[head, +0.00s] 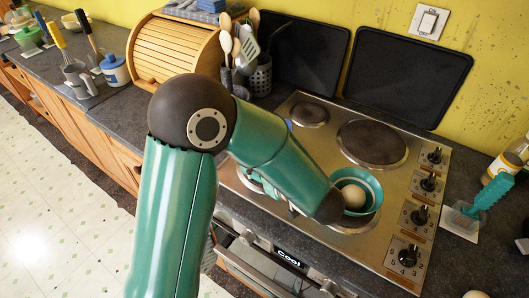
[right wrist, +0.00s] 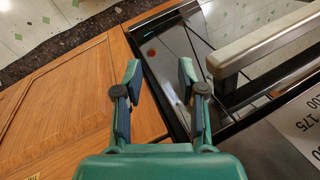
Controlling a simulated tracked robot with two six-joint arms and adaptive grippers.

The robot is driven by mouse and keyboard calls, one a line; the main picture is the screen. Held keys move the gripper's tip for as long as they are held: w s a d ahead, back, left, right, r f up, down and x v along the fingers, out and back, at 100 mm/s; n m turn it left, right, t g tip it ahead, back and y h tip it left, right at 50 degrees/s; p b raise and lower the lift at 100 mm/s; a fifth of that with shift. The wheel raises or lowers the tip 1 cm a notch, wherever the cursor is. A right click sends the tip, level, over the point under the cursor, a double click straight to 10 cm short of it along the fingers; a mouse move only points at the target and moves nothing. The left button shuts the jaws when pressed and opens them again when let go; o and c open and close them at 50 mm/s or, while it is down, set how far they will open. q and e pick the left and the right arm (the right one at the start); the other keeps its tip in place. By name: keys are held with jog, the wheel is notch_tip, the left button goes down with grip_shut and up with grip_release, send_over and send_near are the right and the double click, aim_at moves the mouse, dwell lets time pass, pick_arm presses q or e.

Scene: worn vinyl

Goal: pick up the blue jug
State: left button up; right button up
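No whole blue jug shows in the head view. A small blue patch (head: 289,124) shows at the edge of a teal arm of mine, on the hob's left side; too little shows to tell what it is. This arm crosses the middle of the picture and hides part of the hob and counter, and no fingers show at its end. In the right wrist view my right gripper (right wrist: 160,90) is open, with nothing between its fingers, over the edge between a wooden cabinet and the oven front. My left gripper is not visible.
A teal bowl (head: 374,190) with a pale round thing (head: 353,197) stands on the hob (head: 320,143). A utensil holder (head: 261,78), bread bin (head: 174,55), blue-lidded pot (head: 115,70) and grey mug (head: 78,77) stand left. The oven handle (right wrist: 262,45) juts out beside my right gripper.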

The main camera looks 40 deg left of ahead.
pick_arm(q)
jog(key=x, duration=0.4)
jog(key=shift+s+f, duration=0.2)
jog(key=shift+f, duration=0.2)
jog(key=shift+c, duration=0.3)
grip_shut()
